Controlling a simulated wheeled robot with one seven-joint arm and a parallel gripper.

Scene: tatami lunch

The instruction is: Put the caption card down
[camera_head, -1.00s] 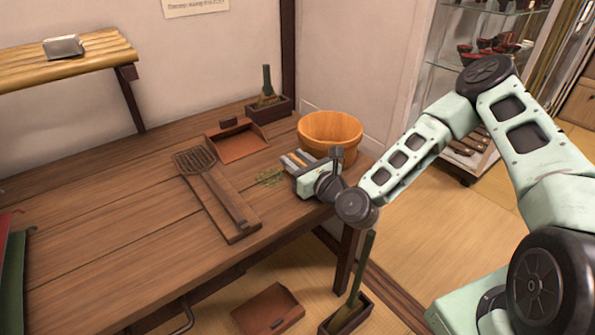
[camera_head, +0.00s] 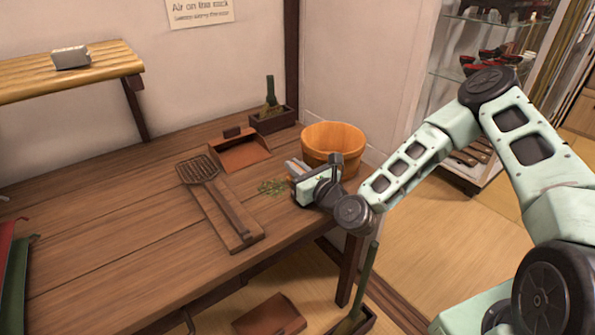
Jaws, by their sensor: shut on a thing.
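My gripper (camera_head: 296,168) is low over the right end of the wooden table (camera_head: 110,225), just in front of the round wooden tub. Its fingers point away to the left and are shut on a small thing. I take this for the caption card, but the gripper hides nearly all of it, and its face and edges cannot be made out. I cannot tell whether it touches the tabletop.
Close by are the tub (camera_head: 333,140), a patch of green bits (camera_head: 272,187), a dustpan (camera_head: 240,152), a brush in a box (camera_head: 271,117) and a slotted turner on a board (camera_head: 222,204). A slatted shelf (camera_head: 100,76) holds a grey block (camera_head: 71,57). The table's left half is mostly clear.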

